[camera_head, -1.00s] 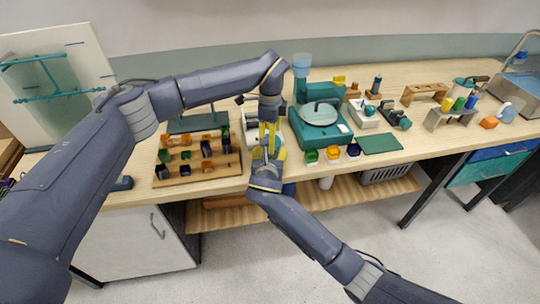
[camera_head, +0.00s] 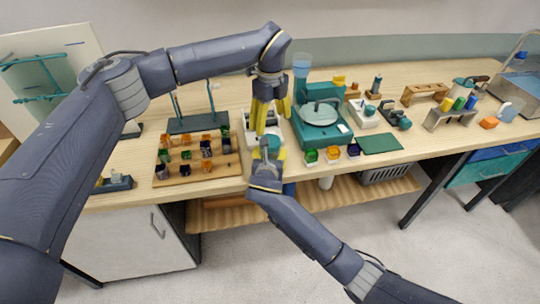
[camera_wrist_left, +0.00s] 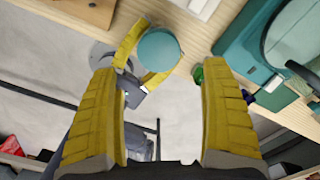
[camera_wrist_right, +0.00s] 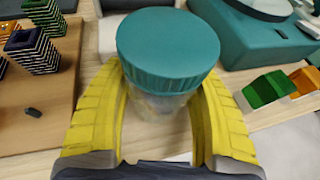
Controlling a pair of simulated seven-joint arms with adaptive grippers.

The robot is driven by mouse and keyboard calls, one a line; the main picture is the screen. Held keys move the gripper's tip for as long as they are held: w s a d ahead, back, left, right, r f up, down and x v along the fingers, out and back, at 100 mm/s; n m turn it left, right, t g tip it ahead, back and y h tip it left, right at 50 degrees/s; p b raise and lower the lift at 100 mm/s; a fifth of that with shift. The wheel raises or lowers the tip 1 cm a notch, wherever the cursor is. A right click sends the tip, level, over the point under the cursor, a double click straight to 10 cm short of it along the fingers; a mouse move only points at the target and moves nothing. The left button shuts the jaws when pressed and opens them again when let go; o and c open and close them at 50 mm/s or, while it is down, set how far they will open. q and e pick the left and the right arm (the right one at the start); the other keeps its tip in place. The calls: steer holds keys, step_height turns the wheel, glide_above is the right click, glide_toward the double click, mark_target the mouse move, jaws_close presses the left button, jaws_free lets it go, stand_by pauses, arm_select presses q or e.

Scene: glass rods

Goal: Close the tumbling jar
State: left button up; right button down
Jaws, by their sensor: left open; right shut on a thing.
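The tumbling jar (camera_wrist_right: 158,106) is clear, with a ribbed teal lid (camera_wrist_right: 168,45) sitting on its top in the right wrist view. My right gripper (camera_wrist_right: 160,118) is shut around the jar's body below the lid. In the left wrist view the round lid (camera_wrist_left: 159,51) shows from above, between the yellow fingers of the right gripper. My left gripper (camera_wrist_left: 162,85) is open and empty, above the lid and apart from it. In the head view the left gripper (camera_head: 267,122) hangs just above the right one (camera_head: 268,158), and the jar is largely hidden.
A wooden board (camera_head: 220,168) with several small coloured blocks lies to the left. A teal machine (camera_head: 320,118) stands to the right, with small coloured pots (camera_head: 333,154) in front and a green mat (camera_head: 380,143) beside it. The bench's front edge is close to the right gripper.

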arm_select(q)
steer(key=m, duration=0.6)
steer(key=shift+a+m, duration=0.1)
steer(key=shift+m, duration=0.2)
steer(key=s+d+r+h, duration=0.2)
steer(key=d+r+h, duration=0.4)
steer(key=d+r, duration=0.35)
arm_select(e)
steer(key=shift+a, duration=0.15)
arm_select(q)
steer(key=d+r+h, duration=0.2)
steer(key=r+h, duration=0.1)
steer(key=r, duration=0.4)
steer(key=d+r+g+h, duration=0.1)
steer(key=d+r+h, duration=0.1)
steer(key=r, duration=0.5)
steer(key=shift+s+d+r+h, duration=0.15)
steer(key=shift+h, duration=0.75)
arm_select(e)
steer(key=shift+c, duration=1.4)
jaws_free()
steer(key=shift+s, duration=0.1)
